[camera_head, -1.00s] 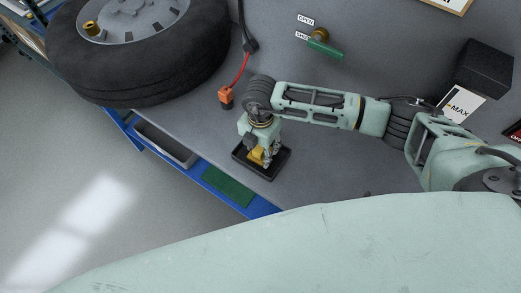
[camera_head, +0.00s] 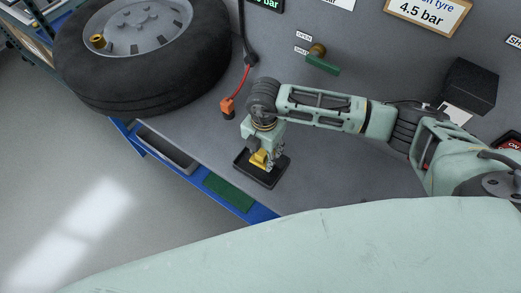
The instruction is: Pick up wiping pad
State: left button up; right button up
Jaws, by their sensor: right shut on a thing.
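The yellow wiping pad (camera_head: 259,158) is at the black tray (camera_head: 270,184) on the grey bench, near its front edge. My right gripper (camera_head: 267,165) points down over the tray and is shut on the pad. The fingers and the arm hide part of the pad, and I cannot tell whether it still touches the tray floor. My left gripper is not in view.
A large tyre (camera_head: 145,77) lies at the upper left of the bench. An orange connector (camera_head: 227,106) hangs on a red hose left of my arm. A green mat (camera_head: 229,192) lies at the blue front edge.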

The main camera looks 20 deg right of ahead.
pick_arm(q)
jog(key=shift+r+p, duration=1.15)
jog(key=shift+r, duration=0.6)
pick_arm(e)
jog(key=s+d+r, duration=0.6)
jog(key=s+d, duration=0.1)
jog(key=s, duration=0.1)
jog(key=shift+s, duration=0.15)
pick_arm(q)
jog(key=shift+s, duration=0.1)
